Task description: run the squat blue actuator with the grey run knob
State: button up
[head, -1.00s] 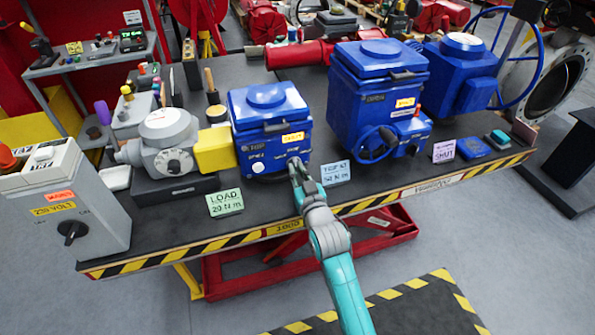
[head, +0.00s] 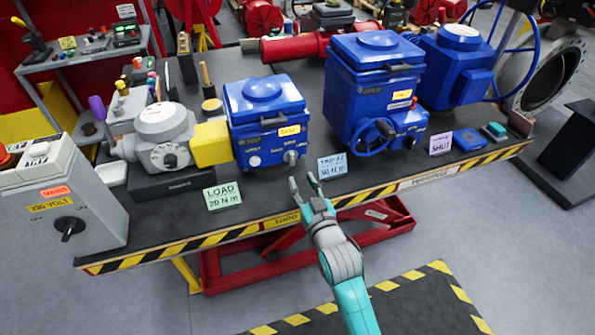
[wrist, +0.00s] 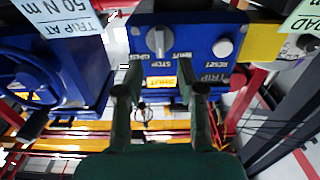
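The squat blue actuator (head: 270,118) stands on the bench, with a yellow SHUT plate on its front. Its grey run knob (head: 290,157) is at the lower right of that front. In the wrist view the knob (wrist: 159,41) stands near vertical, with inverted lettering around it that includes STOP and SHUT. A pale round RESET button (wrist: 223,48) sits beside it, near the word TRIP.
A yellow coupling (head: 212,145) joins the actuator to a grey gear unit (head: 165,135) at left. A taller blue actuator (head: 375,95) with a handwheel stands at right. A green LOAD card (head: 222,195) and a blue TRIP AT card (head: 332,167) flank the knob's front.

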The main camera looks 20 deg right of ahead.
jog(key=shift+s, duration=2.35)
jog(key=s+f, duration=0.6)
jog(key=s, duration=0.4)
jog(key=s+r+g, duration=0.1)
jog(key=s+g, duration=0.2)
jog(key=s, duration=2.8)
jog(key=shift+s+r, duration=0.15)
jog(key=shift+d, duration=0.1)
